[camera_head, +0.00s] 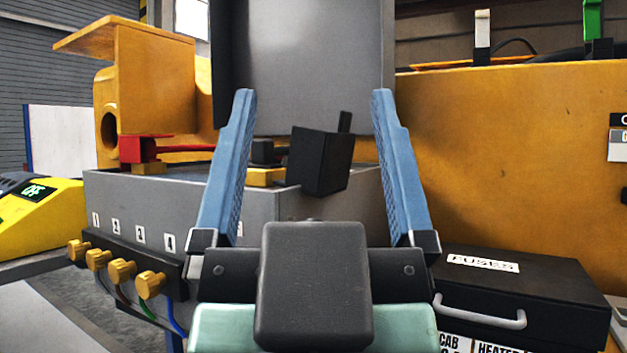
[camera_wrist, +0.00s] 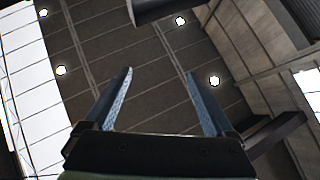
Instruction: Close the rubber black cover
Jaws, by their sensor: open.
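The black cover (camera_head: 319,162) is a dark boxy piece with a narrow upright tab. It sits tilted at the upper edge of a grey case (camera_head: 240,205), beside a yellow block with a small dark clamp (camera_head: 265,153). Whether the cover touches the clamp I cannot tell. My gripper (camera_head: 313,96) is open, with its blue fingers left and right of the cover in the head view and apparently nearer the camera. Nothing is between the fingers. In the wrist view the open gripper (camera_wrist: 160,74) points toward the ceiling, and the cover is not identifiable.
A grey raised panel (camera_head: 315,65) stands behind the case. A red clamp (camera_head: 140,150) is on the case's left. Yellow knobs (camera_head: 122,270) with wires line its front. A black fuse box (camera_head: 520,295) is at right, before a yellow wall (camera_head: 510,160). A yellow meter (camera_head: 40,220) is at left.

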